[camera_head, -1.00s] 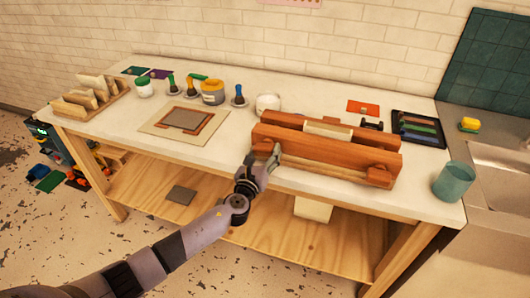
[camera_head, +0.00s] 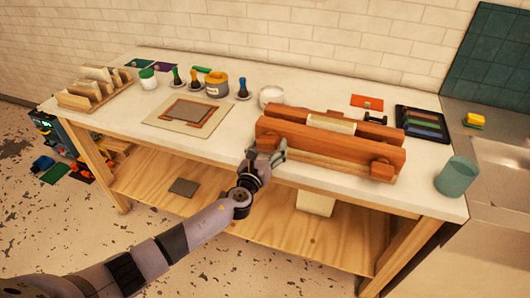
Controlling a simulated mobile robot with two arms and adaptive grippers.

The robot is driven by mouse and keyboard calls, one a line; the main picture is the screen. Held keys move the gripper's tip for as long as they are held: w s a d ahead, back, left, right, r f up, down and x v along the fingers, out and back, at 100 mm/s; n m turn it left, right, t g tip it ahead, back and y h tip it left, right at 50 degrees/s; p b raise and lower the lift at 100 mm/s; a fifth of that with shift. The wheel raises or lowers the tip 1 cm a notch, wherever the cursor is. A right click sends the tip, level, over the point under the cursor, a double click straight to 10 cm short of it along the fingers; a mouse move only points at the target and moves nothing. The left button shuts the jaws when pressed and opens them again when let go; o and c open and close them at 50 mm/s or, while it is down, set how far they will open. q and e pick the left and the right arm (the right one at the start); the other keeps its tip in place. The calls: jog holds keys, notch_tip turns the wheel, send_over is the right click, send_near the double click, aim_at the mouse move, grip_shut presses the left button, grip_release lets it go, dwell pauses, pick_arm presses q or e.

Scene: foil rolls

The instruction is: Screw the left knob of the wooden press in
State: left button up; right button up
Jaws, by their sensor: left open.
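The wooden press (camera_head: 330,140) lies along the front right of the white table, made of reddish-brown beams with a pale block (camera_head: 331,122) between them. Its right knob (camera_head: 382,168) stands out on the front face. Its left knob (camera_head: 267,141) is at the left end of the front beam, mostly covered by my gripper. My left gripper (camera_head: 266,156) is at that knob, its fingers open about it; whether they touch the knob I cannot tell. My right gripper is not in view.
A teal cup (camera_head: 455,177) stands right of the press near the table's edge. A framed mat (camera_head: 187,114) lies left of it. A white bowl (camera_head: 271,96) is behind its left end. A dark tray (camera_head: 420,124) is at the back right. A wooden rack (camera_head: 95,92) stands far left.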

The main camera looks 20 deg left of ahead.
pick_arm(q)
jog(key=s, duration=1.2)
jog(key=shift+a, duration=0.2)
jog(key=shift+f, duration=0.1)
